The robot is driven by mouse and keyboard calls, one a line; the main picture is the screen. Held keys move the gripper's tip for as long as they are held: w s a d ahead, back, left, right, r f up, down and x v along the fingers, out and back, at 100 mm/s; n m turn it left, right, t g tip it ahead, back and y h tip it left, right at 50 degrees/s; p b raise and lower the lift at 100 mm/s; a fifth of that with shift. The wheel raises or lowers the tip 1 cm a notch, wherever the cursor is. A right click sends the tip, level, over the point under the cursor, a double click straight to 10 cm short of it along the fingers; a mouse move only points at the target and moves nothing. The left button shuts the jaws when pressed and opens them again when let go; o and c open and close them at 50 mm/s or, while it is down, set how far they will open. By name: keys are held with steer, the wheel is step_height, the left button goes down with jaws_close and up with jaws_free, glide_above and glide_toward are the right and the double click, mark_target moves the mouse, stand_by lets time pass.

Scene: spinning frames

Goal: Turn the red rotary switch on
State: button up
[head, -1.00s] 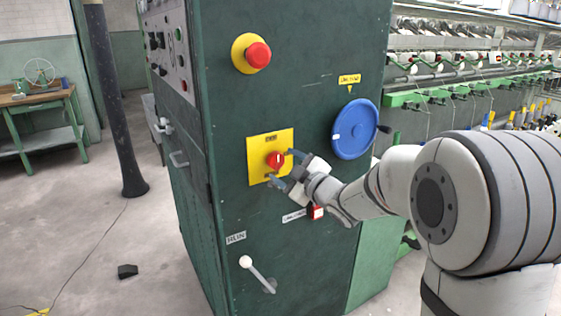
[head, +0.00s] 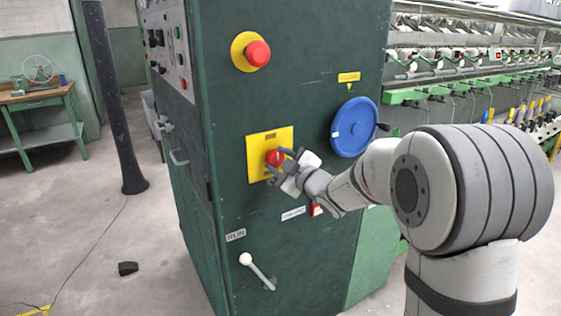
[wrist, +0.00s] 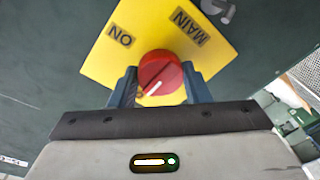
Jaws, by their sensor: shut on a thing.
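The red rotary switch (head: 274,157) sits on a yellow plate (head: 256,146) on the front of the green cabinet. My gripper (head: 277,163) is at the switch, with one finger on either side of it. In the wrist view the red knob (wrist: 160,72) lies between the two dark blue fingers, and my gripper (wrist: 160,88) is shut on it. A white line on the knob points down and to the left in that view. The plate (wrist: 112,62) reads "ON" at the left and "MAIN" at the upper right there. The fingers hide part of the knob's sides.
A red mushroom button (head: 257,54) is above the switch. A blue handwheel (head: 352,128) is to the right. A white-knobbed lever (head: 258,272) is below, by a "RUN" label (head: 236,235). Floor to the left is mostly clear.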

steer(key=shift+c, duration=0.8)
steer(key=shift+m, duration=0.3)
steer(key=m+b, duration=0.1)
steer(key=m, duration=0.1)
steer(key=shift+m, duration=0.3)
steer(key=m, duration=0.5)
steer(key=shift+m+t+b, duration=0.35)
steer(key=shift+m+t, duration=0.05)
steer(key=m, duration=0.4)
steer(key=shift+r+m+t, duration=0.1)
steer(key=shift+m+t, duration=0.2)
steer(key=m, duration=0.5)
steer(key=shift+t+h, duration=0.3)
steer(key=shift+m, duration=0.3)
